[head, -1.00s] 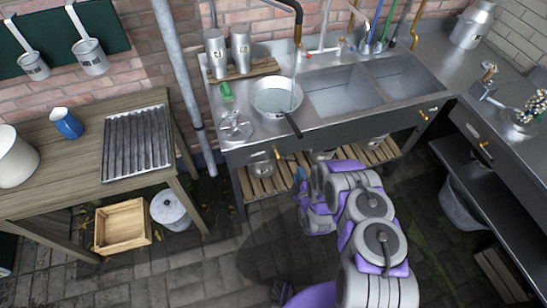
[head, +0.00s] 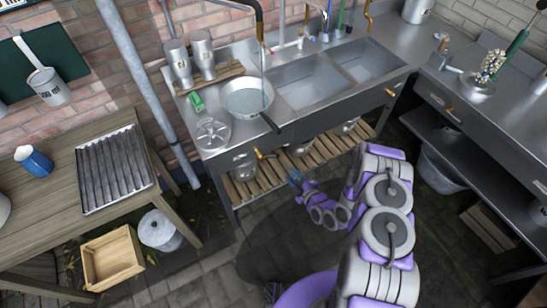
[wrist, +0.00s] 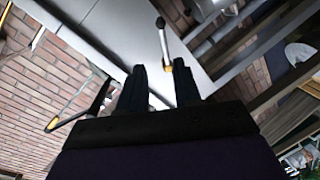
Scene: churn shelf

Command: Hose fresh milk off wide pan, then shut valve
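The wide pan (head: 247,100), pale and round with a dark handle (head: 271,123), sits on the metal counter left of the sinks. A thin pale stream (head: 263,92) falls into it from a dark overhead pipe (head: 259,22) with a brass fitting. I cannot tell milk from water. A brass lever (head: 258,154) is on the counter front below the pan. My gripper (head: 295,178) is low in front of the counter, right of that lever and apart from the pan. In the wrist view its two dark fingers (wrist: 160,86) are spread with nothing between them; a grey rod with a yellow end (wrist: 162,34) shows beyond.
Two metal churns (head: 190,62) stand on a slatted board behind the pan, with a green brush (head: 197,101) nearby. Sinks (head: 308,82) lie right. A slatted shelf (head: 300,160) runs below the counter. A wooden table (head: 60,190) and crate (head: 111,257) are left.

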